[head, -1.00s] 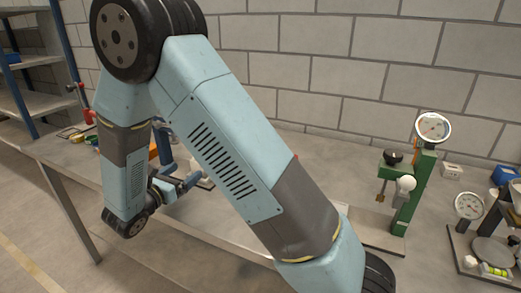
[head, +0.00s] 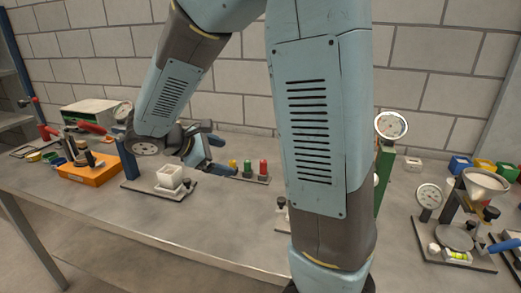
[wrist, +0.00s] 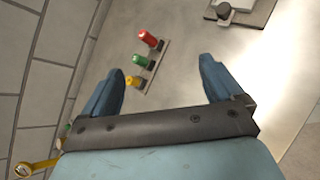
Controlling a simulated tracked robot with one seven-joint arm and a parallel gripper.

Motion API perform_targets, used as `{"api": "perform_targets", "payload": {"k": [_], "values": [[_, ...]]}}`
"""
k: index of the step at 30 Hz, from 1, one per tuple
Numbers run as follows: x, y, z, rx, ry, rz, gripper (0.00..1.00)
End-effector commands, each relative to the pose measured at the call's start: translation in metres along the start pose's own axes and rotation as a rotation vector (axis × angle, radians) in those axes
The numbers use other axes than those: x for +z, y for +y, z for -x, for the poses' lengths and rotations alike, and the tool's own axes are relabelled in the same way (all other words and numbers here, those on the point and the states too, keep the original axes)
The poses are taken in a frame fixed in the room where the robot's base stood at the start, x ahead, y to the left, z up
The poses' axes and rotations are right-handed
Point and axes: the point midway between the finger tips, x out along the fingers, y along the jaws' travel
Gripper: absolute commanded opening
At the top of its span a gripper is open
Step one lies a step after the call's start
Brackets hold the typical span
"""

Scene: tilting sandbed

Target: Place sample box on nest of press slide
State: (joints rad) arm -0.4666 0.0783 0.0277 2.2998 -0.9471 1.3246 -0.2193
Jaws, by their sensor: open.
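A square white box (head: 170,177), which looks like the sample box, sits on a small dark plate (head: 150,188) on the bench. My gripper (head: 221,156) is open and empty, right of the white box and apart from it. Its two spread fingers show in the wrist view (wrist: 160,66) over the bench, with nothing between them. The press has a green column (head: 383,182) and a round gauge (head: 391,124) on top. My arm hides most of its lower part, so the slide and nest cannot be made out in the head view.
Red (head: 263,168), green and yellow pegs stand on a strip near my fingertips. An orange block (head: 90,170) with tools is at left. A scale with a funnel (head: 487,182) stands at right. The bench front between the white box and the press is largely clear.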

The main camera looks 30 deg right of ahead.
Motion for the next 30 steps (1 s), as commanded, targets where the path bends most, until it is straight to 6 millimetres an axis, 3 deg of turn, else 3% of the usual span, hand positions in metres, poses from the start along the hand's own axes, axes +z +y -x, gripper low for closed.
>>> {"api": "perform_targets", "payload": {"k": [3,12,30], "values": [[0.023,-0.011,-0.004,-0.075,0.059,-0.106,0.93],[0.065,-0.041,-0.006,-0.246,0.214,-0.372,0.93],[0.121,-0.091,0.017,-0.513,0.546,-0.94,0.93]]}}
